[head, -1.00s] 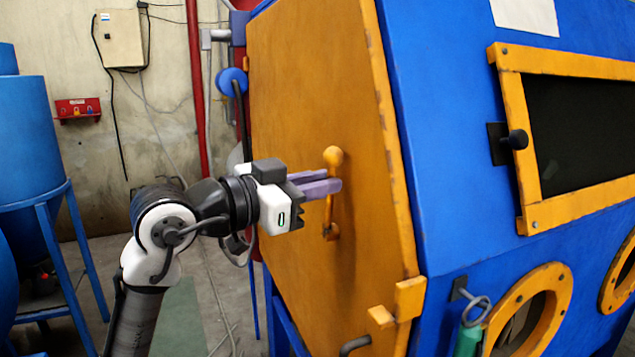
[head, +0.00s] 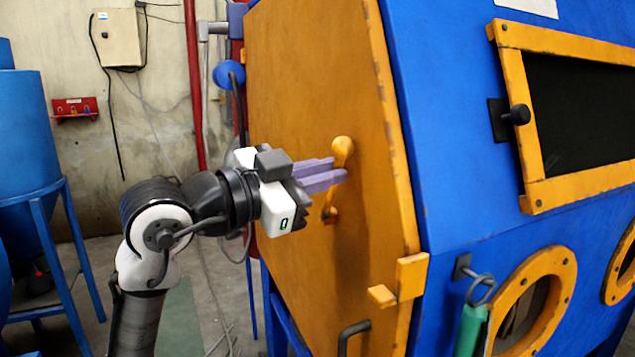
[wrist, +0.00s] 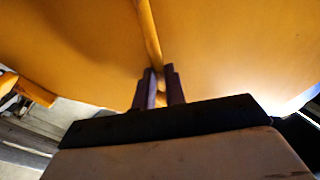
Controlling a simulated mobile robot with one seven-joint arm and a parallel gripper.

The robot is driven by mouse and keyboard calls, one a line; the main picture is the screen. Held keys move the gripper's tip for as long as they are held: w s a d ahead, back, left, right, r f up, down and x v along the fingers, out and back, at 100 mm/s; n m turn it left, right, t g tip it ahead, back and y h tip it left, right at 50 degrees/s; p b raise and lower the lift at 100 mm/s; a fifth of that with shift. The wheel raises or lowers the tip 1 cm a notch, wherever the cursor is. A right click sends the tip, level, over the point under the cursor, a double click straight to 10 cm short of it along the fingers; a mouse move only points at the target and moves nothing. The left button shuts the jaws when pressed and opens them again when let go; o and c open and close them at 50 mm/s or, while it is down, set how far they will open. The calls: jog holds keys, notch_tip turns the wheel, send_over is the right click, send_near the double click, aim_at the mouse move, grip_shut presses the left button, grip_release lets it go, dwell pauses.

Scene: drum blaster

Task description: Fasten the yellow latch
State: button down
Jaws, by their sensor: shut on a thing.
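The yellow latch (head: 333,208) is a lever with a rounded knob on top, mounted on the orange-yellow door (head: 300,80). It leans a little to the right at its top. My gripper (head: 346,172) reaches in from the left, its purple fingers at the lever just below the knob. In the wrist view my gripper (wrist: 163,74) has its dark fingers on either side of the latch (wrist: 150,32), shut on it. The fingers hide part of the lever.
A yellow block catch (head: 411,276) sits at the door's right edge, above a dark handle (head: 353,335). The blue cabinet (head: 450,140) fills the right side. A blue drum on a stand (head: 28,130) stands at left. Open floor lies between.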

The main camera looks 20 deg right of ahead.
jog(key=s+f+m+b, duration=0.1)
jog(key=m+b, duration=0.1)
jog(key=s+f+m+b, duration=0.2)
jog(key=m+b, duration=0.1)
jog(key=shift+f+h+b, duration=0.2)
jog(key=shift+h+b, duration=0.15)
jog(key=shift+h, duration=0.05)
jog(key=f+m+b, duration=0.1)
jog(key=s+m+g+b, duration=0.1)
jog(key=m+b, duration=0.1)
jog(key=f+m+b, duration=0.1)
jog(key=shift+s+d+f+h+b, duration=0.1)
jog(key=shift+s+f+h+b, duration=0.2)
jog(key=shift+f+h, duration=0.1)
jog(key=m+b, duration=0.1)
jog(key=f+m+g+b, duration=0.1)
jog(key=m, duration=0.1)
jog(key=shift+s+f+b, duration=0.25)
jog(key=shift+f+b, duration=0.05)
jog(key=shift+f+m+g+b, duration=0.4)
jog(key=shift+f+m+b, duration=0.4)
jog(key=shift+m+b, duration=0.45)
jog(key=shift+s+m, duration=0.1)
jog(key=shift+m, duration=0.15)
jog(key=c, duration=1.5)
grip_release()
jog(key=shift+o, duration=0.2)
